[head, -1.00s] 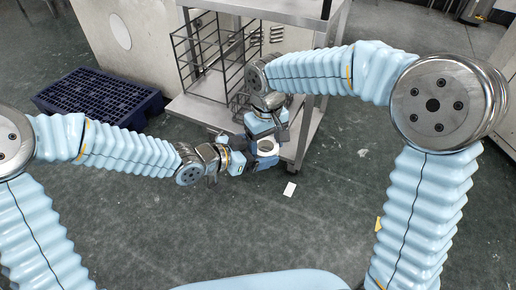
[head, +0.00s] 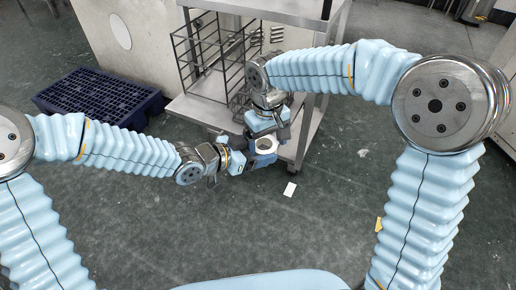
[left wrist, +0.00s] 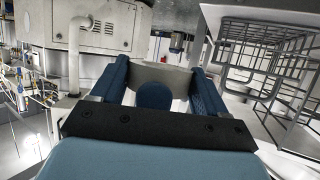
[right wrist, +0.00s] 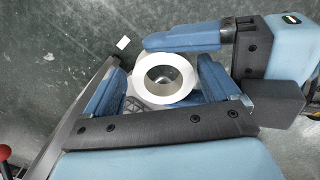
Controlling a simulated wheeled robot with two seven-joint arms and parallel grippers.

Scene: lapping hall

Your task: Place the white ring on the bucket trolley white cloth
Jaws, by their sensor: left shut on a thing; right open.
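The white ring (head: 264,145) is held in the air by my left gripper (head: 262,153), in front of the steel stand. In the right wrist view the ring (right wrist: 165,78) faces the camera with its hole open. My left gripper (right wrist: 186,68) reaches it from the right and is shut on it. My right gripper (right wrist: 160,88) is open, with a finger on each side of the ring; I cannot tell whether they touch it. In the left wrist view the ring (left wrist: 147,77) spans between the left fingers. I cannot make out a bucket trolley or white cloth.
A steel stand (head: 308,116) with a wire rack (head: 205,50) is just behind the grippers. A dark blue pallet (head: 98,95) lies on the floor at left. A small white card (head: 290,189) lies on the floor.

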